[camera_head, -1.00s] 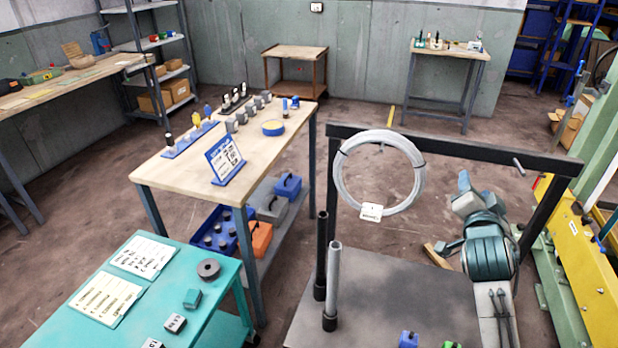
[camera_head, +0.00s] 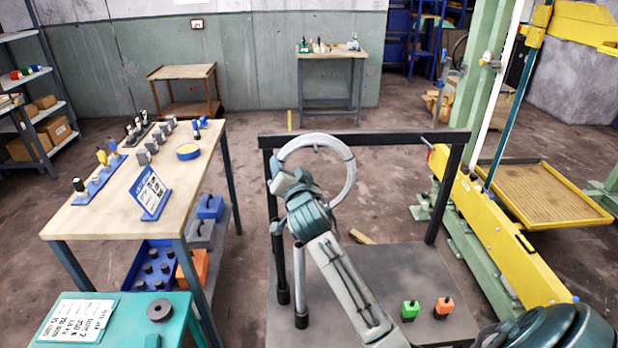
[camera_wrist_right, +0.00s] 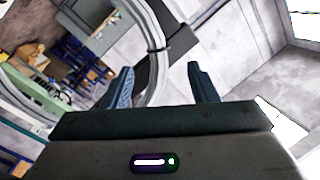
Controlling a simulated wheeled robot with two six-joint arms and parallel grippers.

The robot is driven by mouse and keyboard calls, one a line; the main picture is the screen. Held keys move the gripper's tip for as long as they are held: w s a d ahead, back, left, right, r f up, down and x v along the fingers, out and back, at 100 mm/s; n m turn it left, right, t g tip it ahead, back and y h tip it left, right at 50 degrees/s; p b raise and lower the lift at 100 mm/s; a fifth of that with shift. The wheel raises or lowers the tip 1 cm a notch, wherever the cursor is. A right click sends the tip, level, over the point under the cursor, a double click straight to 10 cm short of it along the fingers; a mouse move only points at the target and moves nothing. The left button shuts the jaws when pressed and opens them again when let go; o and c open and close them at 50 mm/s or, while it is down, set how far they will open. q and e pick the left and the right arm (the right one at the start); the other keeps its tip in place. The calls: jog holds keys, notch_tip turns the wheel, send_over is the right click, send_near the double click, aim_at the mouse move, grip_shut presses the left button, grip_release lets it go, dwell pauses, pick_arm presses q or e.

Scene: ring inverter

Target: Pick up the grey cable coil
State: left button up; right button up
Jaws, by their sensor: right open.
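In the right wrist view the coil (camera_wrist_right: 157,40) passes through the gap between the two open fingers of the right gripper (camera_wrist_right: 158,82), nearer the left finger. I cannot tell whether a finger touches it. My left gripper is out of view.
A wooden table (camera_head: 110,210) stands left, a teal table (camera_head: 180,318) front left. Yellow machinery (camera_head: 485,235) is at right.

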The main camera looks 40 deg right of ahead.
aim_at(285, 158)
jog(key=shift+x, duration=0.85)
jog(key=shift+w+d+r+p, duration=0.15)
jog(key=shift+w+p, duration=0.15)
jog(key=shift+p, duration=0.15)
jog(key=p+x, duration=0.1)
jog(key=x, duration=0.1)
jog(key=p+x, duration=0.1)
jog(key=x, duration=0.1)
jog(key=shift+s+d, duration=0.1)
jog(key=shift+d, duration=0.2)
jog(key=shift+w, duration=0.25)
jog(key=shift+s, duration=0.1)
jog(key=shift+c, duration=0.6)
grip_shut()
